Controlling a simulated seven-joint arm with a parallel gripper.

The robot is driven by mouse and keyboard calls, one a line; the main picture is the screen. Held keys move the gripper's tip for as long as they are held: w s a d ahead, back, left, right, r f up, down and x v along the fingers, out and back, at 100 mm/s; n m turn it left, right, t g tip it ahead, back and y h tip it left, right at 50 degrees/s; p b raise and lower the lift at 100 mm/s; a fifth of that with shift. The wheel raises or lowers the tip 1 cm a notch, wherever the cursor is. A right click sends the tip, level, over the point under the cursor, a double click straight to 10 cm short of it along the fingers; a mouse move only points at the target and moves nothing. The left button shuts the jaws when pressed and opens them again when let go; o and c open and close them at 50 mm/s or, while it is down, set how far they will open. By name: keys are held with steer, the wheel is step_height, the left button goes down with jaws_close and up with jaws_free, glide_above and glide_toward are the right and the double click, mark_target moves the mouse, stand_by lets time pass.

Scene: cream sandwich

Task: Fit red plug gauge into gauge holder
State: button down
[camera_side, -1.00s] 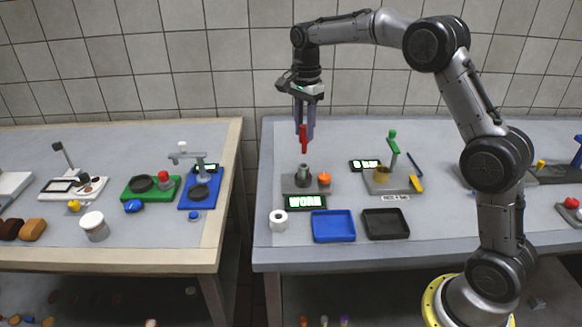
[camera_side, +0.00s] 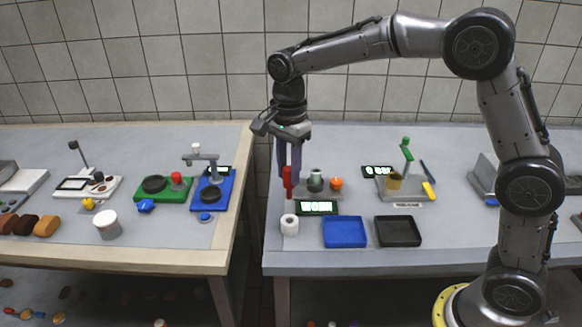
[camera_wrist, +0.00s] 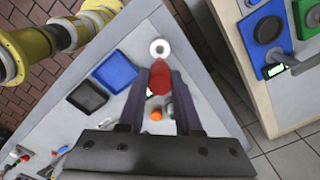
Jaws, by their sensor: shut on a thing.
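The red plug gauge (camera_side: 287,183) is held upright between the purple fingers of my gripper (camera_side: 290,168), at the left end of the grey fixture in the side view. Its red end (camera_wrist: 160,78) points toward the camera's far side in the wrist view. A short white cylinder with a dark hole (camera_side: 289,225) stands on the table in front of the gauge; it also shows in the wrist view (camera_wrist: 159,48), just beyond the gauge and apart from it. It looks like the gauge holder, but no label confirms this. Its hole looks empty.
A grey metal cylinder (camera_side: 316,181) and an orange knob (camera_side: 336,184) stand on the fixture, behind a display reading WORN (camera_side: 317,208). A blue tray (camera_side: 344,232) and a black tray (camera_side: 398,231) lie to the right. A gap separates the left table (camera_side: 150,253).

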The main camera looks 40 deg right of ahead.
mark_target(289, 198)
steer(key=shift+f, duration=2.9)
steer(key=shift+f, duration=2.05)
steer(key=c, duration=0.5)
jaws_free()
step_height(289, 198, up, 14)
steer(key=shift+f, duration=0.1)
